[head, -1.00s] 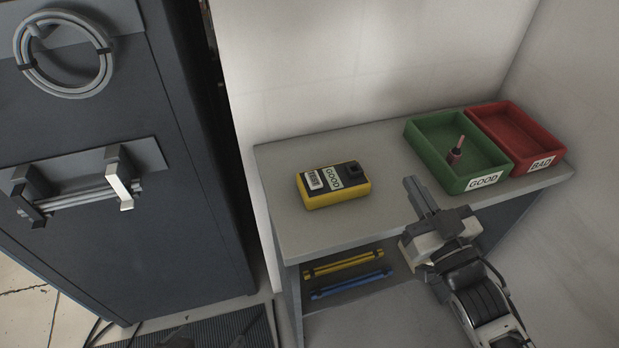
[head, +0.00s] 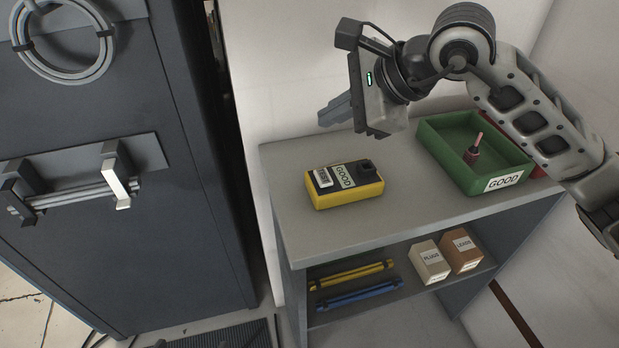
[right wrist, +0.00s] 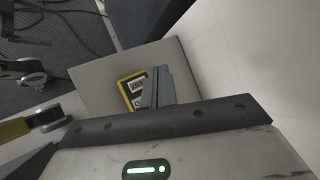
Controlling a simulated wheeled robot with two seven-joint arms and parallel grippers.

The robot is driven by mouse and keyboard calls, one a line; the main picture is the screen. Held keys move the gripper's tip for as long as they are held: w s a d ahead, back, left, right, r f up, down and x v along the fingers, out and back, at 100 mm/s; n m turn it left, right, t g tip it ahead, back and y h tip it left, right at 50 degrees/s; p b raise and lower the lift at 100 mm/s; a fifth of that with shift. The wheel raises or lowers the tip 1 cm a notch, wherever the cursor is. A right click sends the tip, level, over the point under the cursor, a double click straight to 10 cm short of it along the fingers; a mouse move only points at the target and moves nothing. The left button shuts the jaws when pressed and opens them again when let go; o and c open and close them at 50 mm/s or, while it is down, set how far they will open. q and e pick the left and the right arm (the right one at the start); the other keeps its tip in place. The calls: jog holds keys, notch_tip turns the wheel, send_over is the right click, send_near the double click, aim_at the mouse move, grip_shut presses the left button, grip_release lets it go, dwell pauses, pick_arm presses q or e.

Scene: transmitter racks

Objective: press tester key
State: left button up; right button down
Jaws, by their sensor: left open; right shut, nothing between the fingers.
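The tester (head: 345,195) is a yellow box with a black top, lying on the bench top. Its white key (head: 323,178) is marked with small print, seemingly TEST, and a panel beside it reads GOOD. A dark socket stands at its right end. My right gripper (head: 328,114) is shut and empty, raised above the back of the bench, apart from the tester. In the right wrist view the shut fingers (right wrist: 158,88) overlap the tester (right wrist: 127,87) and cover part of it. I cannot make out my left gripper.
A green GOOD bin (head: 448,160) holds a reddish plug-like part (head: 472,153). A red bin is mostly hidden behind my right arm. The shelf below holds yellow and blue bars (head: 352,274) and two small boxes (head: 430,262). A dark cabinet (head: 90,250) stands left.

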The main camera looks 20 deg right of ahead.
dwell(0.3)
jog(key=b, duration=0.5)
send_over(330, 178)
notch_tip(330, 178, down, 7)
jog(key=shift+f, duration=0.2)
jog(key=shift+f+b, duration=0.6)
jog(key=shift+b, duration=0.05)
pick_arm(q)
jog(key=shift+w+d+f+n+t+h, duration=0.1)
jog(key=shift+d+f+n+t+h, duration=0.15)
jog(key=shift+f, duration=0.35)
jog(key=shift+w+d+f+n+t+h, duration=0.15)
jog(key=shift+d+f, duration=0.15)
jog(key=shift+f, duration=0.3)
pick_arm(e)
jog(key=shift+f, duration=0.1)
pick_arm(q)
jog(key=shift+s+r, duration=0.1)
pick_arm(e)
jog(key=shift+f+b, duration=0.15)
jog(key=shift+b, duration=0.2)
pick_arm(q)
jog(key=shift+f+b, duration=0.4)
jog(key=shift+f, duration=0.2)
pick_arm(e)
jog(key=shift+f, duration=0.3)
